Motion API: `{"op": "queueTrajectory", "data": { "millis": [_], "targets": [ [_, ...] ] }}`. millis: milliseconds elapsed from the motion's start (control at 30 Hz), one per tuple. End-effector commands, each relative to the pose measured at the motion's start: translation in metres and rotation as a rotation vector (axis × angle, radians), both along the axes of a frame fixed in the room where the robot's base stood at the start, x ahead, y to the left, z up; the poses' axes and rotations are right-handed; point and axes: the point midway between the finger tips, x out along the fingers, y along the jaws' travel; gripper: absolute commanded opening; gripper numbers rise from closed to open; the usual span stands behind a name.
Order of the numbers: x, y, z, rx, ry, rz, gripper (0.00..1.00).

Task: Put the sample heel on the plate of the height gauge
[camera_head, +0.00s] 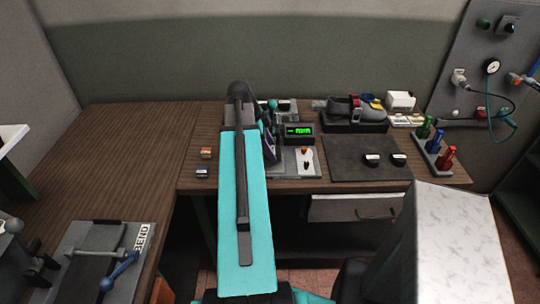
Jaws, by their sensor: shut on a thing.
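The height gauge has a dark display box (299,131) with green characters, right of my teal arm near the bench's middle. A light grey plate (297,168) lies just in front of the display, with small orange-brown and white-and-black parts on it. My gripper (270,148) shows only in part, as a dark shape beside my arm at the left of the display. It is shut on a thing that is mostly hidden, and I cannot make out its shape. I cannot tell whether it touches the gauge. I cannot pick out the sample heel for certain.
A dark mat (345,173) carries two small black pieces with white labels. Behind it a shoe sits in a black tray (355,127). Green, blue and red items stand in a rack (438,158) at right. Two small blocks lie left of my arm.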

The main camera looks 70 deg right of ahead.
Motion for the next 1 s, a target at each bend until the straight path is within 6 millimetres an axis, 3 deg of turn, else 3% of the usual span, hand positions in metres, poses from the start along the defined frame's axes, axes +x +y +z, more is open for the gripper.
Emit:
{"op": "queueTrajectory", "data": {
  "millis": [567,1000],
  "targets": [
    [0.001,0.001,-0.032,0.002,0.001,0.001,0.20],
    [0.001,0.000,-0.037,0.000,0.000,0.001,0.20]
  ]
}}
